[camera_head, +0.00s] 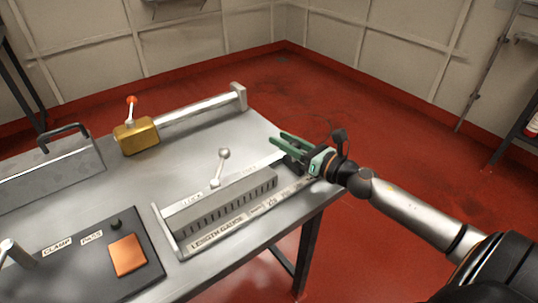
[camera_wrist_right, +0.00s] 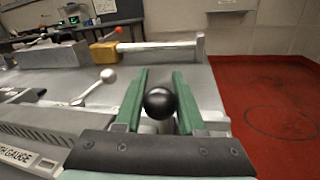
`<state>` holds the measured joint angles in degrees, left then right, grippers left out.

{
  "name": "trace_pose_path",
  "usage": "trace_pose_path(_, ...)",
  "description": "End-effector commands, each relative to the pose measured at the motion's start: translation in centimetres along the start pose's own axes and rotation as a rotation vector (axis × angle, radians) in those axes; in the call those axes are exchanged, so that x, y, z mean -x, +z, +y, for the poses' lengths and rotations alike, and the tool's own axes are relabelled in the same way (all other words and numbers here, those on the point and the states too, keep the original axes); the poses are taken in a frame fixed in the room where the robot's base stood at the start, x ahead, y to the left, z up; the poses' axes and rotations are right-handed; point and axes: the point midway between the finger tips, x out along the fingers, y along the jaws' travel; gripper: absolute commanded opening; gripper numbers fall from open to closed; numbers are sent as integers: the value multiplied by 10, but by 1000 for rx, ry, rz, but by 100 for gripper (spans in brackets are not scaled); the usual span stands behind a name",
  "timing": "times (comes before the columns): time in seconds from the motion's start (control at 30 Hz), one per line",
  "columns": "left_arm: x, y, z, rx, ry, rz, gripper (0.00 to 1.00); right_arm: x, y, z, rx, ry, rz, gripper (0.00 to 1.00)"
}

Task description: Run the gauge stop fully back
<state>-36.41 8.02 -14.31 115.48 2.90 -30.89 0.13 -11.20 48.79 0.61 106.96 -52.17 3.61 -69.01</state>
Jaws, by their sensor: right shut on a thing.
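The length gauge (camera_head: 215,240) is a grey stepped bar with a printed scale, lying along the table's front edge. Its lock lever with a pale ball (camera_head: 224,153) stands tilted up behind the bar, and the ball also shows in the right wrist view (camera_wrist_right: 108,75). My right gripper (camera_head: 275,143) is at the gauge's right end, green fingers pointing left. In the right wrist view, a black ball knob (camera_wrist_right: 159,103) sits between the two fingers (camera_wrist_right: 160,78), gripped by them. What carries the knob is mostly hidden. My left gripper is out of view.
A brass block (camera_head: 136,136) with an orange-knobbed lever sits on a rail (camera_head: 200,108) at the back, ending in a grey post. A dark panel (camera_head: 95,265) with an orange pad is at front left. A grey handled box (camera_head: 45,175) stands at far left. Red floor beyond the table is clear.

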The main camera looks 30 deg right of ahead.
Motion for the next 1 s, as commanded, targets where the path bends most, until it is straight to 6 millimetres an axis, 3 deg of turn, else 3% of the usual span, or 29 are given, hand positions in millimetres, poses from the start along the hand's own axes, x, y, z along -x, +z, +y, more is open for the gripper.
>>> trace_pose_path(0.03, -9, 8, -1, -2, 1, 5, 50, 3, -5, -18, 5, -8, 1, 0)
trace_pose_path(0.1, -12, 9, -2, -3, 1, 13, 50, 6, -1, -34, 5, -7, 0, 0)
trace_pose_path(0.23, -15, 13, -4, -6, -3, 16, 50, 11, 6, -55, 4, -6, 0, 0)
trace_pose_path(0.63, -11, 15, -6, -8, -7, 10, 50, 13, 12, -63, 0, -7, -1, 0)
trace_pose_path(0.67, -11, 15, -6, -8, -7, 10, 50, 13, 13, -63, 0, -8, -1, 41)
trace_pose_path(0.9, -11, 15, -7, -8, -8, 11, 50, 13, 12, -62, 1, -5, -1, 68)
trace_pose_path(1.0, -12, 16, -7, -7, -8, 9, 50, 13, 12, -61, 1, -4, -1, 68)
